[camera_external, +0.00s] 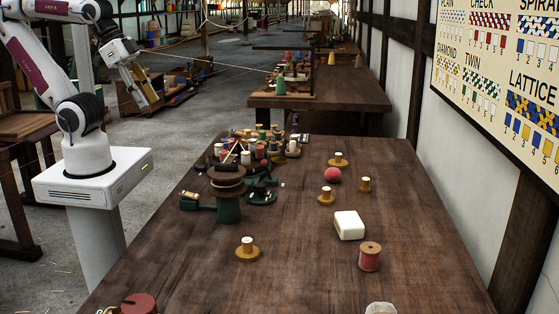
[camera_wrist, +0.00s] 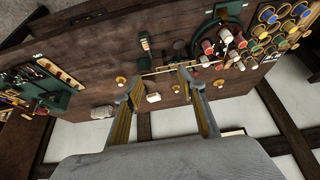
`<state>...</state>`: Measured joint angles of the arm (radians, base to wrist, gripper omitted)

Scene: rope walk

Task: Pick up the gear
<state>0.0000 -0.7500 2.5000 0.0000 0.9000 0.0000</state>
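I cannot pick out a gear for certain in either view. A dark round stacked disc on a green stand (camera_external: 228,205) is at the left of the near table (camera_external: 300,265) in the external view; I cannot tell whether it has teeth. My gripper (camera_external: 146,96) hangs at the upper left of the external view, left of the table and clear of the things on it. In the wrist view my gripper (camera_wrist: 158,82) has its two fingers spread apart, with nothing held between them.
The wall board (camera_external: 505,75) is at right.

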